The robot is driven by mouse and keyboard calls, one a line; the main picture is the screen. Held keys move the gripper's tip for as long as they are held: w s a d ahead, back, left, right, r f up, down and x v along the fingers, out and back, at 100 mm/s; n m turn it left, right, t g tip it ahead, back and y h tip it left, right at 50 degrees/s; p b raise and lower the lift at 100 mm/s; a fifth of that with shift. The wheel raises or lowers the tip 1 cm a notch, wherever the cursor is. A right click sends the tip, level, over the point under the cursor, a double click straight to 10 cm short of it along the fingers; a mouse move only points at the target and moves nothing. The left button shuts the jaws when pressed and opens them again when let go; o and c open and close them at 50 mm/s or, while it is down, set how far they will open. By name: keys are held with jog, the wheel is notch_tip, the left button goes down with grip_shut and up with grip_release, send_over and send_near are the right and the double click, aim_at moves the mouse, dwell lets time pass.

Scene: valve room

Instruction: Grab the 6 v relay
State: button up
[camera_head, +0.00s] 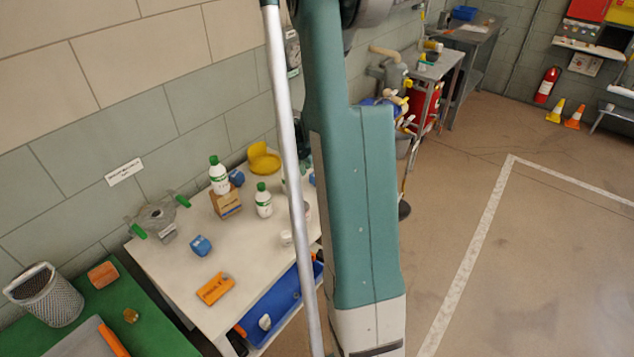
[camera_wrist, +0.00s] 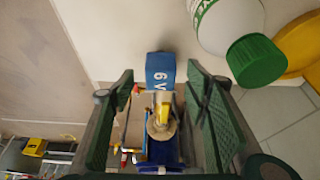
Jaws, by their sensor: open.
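The 6 V relay (camera_wrist: 160,68) is a small blue box with white "6 V" lettering in the wrist view. It sits at the edge of the pale table top. My gripper (camera_wrist: 160,74) is open, with one green-padded finger on each side of the relay and visible space between them and it. I cannot tell how far ahead of the fingertips it is. In the head view, a blue box (camera_head: 312,178) beside my arm may be this relay. My gripper is hidden there.
A white bottle with a green cap (camera_wrist: 257,60) stands close right of my gripper in the wrist view, beside a yellow object (camera_wrist: 302,42). Other blue boxes (camera_head: 201,246) (camera_head: 236,178) and an orange box (camera_head: 215,289) are on the white table (camera_head: 180,290). Open floor lies right.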

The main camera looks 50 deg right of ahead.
dwell(0.3)
jog(key=shift+b+x, duration=0.85)
jog(key=shift+x, duration=1.75)
jog(key=shift+d, duration=0.15)
jog(key=shift+r, duration=0.1)
jog(key=c, duration=1)
